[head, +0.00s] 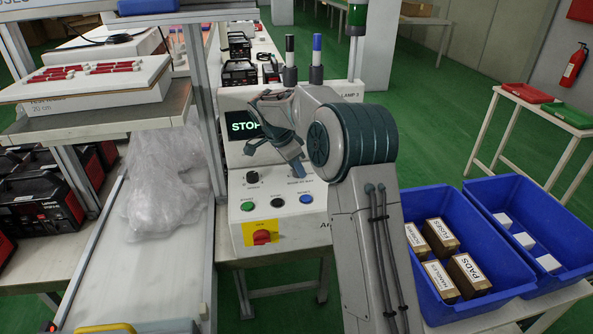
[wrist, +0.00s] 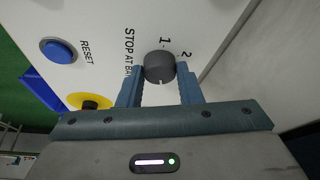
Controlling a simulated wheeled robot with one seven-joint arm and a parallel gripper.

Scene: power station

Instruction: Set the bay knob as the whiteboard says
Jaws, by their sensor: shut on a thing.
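The bay knob (wrist: 160,67) is a dark grey round knob on a white panel in the wrist view. The numbers 1 and 2 are printed beside it, with partly cut-off "STOP AT BA" lettering. A short white mark shows on the knob's lower edge; I cannot tell which number it is set to. My gripper (wrist: 160,82) is shut on the knob, one blue finger on each side. I cannot make out a whiteboard.
The panel has a STOP screen (head: 243,126), another black knob (head: 252,177), green, black and blue buttons, and a red switch on yellow (head: 262,237). A blue reset button (wrist: 58,50) is near my gripper. Blue bins (head: 520,283) stand right; plastic wrap (head: 165,185) lies left.

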